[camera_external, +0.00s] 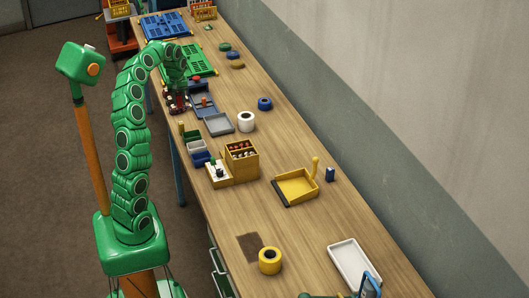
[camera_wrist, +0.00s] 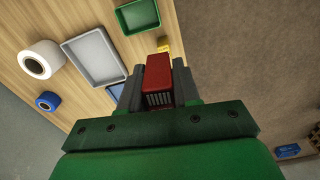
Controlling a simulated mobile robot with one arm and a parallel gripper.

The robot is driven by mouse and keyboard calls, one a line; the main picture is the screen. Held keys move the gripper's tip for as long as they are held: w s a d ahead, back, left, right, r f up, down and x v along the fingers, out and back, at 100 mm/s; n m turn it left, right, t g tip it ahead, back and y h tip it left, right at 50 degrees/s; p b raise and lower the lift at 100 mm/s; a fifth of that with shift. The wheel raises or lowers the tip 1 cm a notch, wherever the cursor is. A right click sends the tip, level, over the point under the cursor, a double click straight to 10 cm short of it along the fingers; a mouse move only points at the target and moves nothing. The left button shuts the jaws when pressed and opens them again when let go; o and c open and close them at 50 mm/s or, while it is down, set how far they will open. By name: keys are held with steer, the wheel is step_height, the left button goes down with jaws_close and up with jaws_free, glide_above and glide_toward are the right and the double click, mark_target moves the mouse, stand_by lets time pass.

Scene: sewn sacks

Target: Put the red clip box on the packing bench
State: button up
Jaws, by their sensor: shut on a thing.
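The red clip box (camera_wrist: 158,76) sits between the two grey fingers of my gripper (camera_wrist: 158,88) in the wrist view, and a pale slatted patch shows on its near end. My gripper is shut on it. In the outside view my gripper (camera_external: 177,101) hangs down at the left long edge of the wooden packing bench (camera_external: 295,130), beside a blue-grey tray. The box is hard to make out there. The bench top also shows at the left of the wrist view (camera_wrist: 88,18). I cannot tell the box's height relative to the bench top.
Near my gripper are a grey tray (camera_external: 218,124), a white roll (camera_external: 246,121), a blue roll (camera_external: 265,104) and a green crate (camera_external: 200,61). Small bins (camera_external: 198,146) and a yellow organiser (camera_external: 242,163) stand nearer. Bare wood lies right of the rolls.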

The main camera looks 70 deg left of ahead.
steer(key=s+a+n, duration=0.1)
steer(key=s+a, duration=0.3)
steer(key=shift+w+a+f, duration=1.2)
steer(key=shift+a+f, duration=0.7)
steer(key=shift+f, duration=0.65)
steer(key=shift+w+a+f, duration=1.15)
steer(key=shift+a+f, duration=0.7)
steer(key=shift+f, duration=0.65)
steer(key=shift+w+a+f, duration=1.2)
steer(key=shift+a+f, duration=0.7)
steer(key=shift+f, duration=0.65)
steer(key=shift+w+a+f, duration=0.1)
steer(key=shift+a+f, duration=0.1)
steer(key=shift+f, duration=1.45)
steer(key=shift+f, duration=0.1)
steer(key=o, duration=1)
